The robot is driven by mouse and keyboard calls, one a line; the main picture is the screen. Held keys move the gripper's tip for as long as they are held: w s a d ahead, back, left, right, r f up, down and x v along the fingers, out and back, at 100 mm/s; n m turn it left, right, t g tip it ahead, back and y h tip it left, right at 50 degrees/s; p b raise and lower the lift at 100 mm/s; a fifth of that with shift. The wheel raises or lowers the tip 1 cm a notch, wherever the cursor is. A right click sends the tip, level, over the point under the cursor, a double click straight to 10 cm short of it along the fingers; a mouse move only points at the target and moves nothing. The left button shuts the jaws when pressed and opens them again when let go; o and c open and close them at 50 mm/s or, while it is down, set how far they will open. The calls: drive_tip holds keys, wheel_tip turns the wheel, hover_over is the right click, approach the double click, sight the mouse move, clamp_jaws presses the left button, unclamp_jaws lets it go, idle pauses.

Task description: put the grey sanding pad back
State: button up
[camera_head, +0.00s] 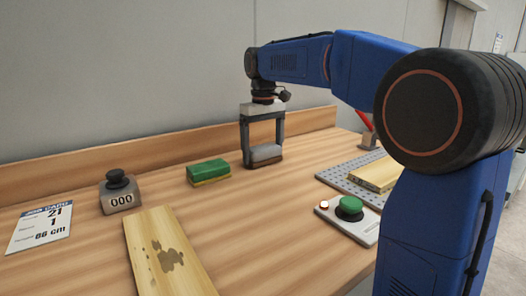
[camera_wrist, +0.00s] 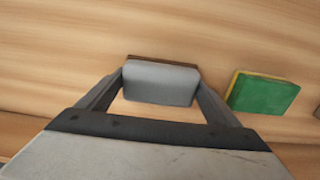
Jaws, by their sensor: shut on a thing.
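The grey sanding pad (camera_head: 265,154) has a grey top and a brown underside. My gripper (camera_head: 264,150) points down with its two fingers shut on the pad's ends. In the head view the pad is at or just above the wooden bench; I cannot tell whether it touches. In the wrist view the pad (camera_wrist: 160,83) sits between the fingertips (camera_wrist: 160,88), with its brown edge along the far side. A green pad with a yellow underside (camera_head: 209,171) lies on the bench to the left, apart from the gripper. It also shows in the wrist view (camera_wrist: 262,93).
A counter reading 000 (camera_head: 121,196) and a job card (camera_head: 40,228) are at left. A stained board (camera_head: 167,255) lies in front. A green button box (camera_head: 348,214) and a perforated plate (camera_head: 350,185) bearing a wooden block (camera_head: 378,174) are at right. A backboard (camera_head: 160,153) runs behind.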

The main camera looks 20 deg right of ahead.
sight(263, 147)
drive_tip(key=shift+f, duration=0.2)
drive_tip(key=o, duration=0.9)
drive_tip(key=shift+f, duration=0.1)
wheel_tip(263, 147, up, 12)
